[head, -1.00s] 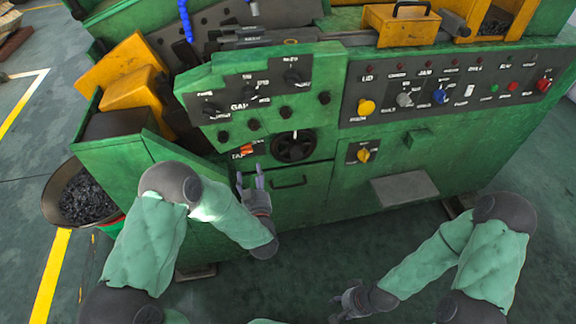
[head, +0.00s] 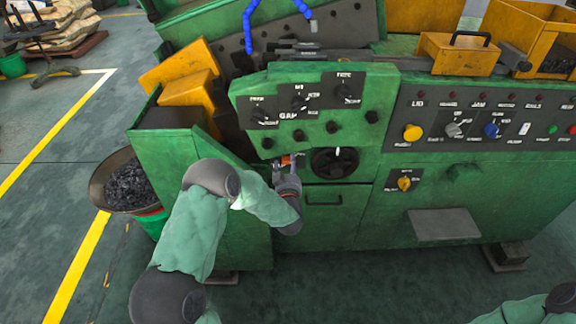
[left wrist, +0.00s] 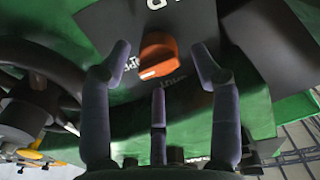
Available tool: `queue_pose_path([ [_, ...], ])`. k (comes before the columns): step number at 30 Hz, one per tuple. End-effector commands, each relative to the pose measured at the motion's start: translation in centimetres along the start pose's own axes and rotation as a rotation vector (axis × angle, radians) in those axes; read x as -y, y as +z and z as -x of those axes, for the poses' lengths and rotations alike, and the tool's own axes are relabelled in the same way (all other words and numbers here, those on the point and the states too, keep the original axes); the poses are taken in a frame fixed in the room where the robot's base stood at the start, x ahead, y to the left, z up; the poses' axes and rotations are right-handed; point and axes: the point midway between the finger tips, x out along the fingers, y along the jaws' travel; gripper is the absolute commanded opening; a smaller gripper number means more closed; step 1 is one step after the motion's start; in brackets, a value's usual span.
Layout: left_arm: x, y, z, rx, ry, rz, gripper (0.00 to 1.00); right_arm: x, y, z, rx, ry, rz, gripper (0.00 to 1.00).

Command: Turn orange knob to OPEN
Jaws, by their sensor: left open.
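The orange knob (left wrist: 157,56) is on a dark label plate of the green machine. In the left wrist view it sits between and just beyond the fingertips of my left gripper (left wrist: 163,62), which is open, with fingers on both sides and apart from the knob. In the head view the left gripper (head: 284,168) is raised at the panel, and the orange knob (head: 287,160) shows only partly behind its fingers. White lettering beside the knob is partly covered and I cannot read it fully. My right gripper is out of the head view.
A black handwheel (head: 334,162) is just right of the knob. Black knobs sit on the panel (head: 390,90) above. A yellow knob (head: 404,183) and a grey ledge (head: 444,224) are farther right. A bowl of dark chips (head: 126,188) stands at the left.

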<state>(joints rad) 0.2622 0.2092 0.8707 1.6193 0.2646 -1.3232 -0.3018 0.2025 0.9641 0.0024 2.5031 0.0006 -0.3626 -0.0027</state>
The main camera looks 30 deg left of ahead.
Motion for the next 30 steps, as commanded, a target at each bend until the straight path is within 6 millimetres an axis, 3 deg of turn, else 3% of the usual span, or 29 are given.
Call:
queue_pose_path([
  [4,-0.01,0.07,-1.05,0.000,0.001,0.000,0.62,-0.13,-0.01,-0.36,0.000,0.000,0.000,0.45],
  [14,-0.03,-0.04,-1.30,0.000,0.001,-0.001,0.62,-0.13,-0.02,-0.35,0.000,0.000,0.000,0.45],
  [20,-0.01,-0.08,-1.31,-0.001,0.000,-0.001,0.07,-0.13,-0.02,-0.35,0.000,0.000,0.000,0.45],
  [30,-0.02,-0.36,-1.42,-0.007,-0.001,-0.049,0.07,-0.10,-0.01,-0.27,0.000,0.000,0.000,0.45],
])
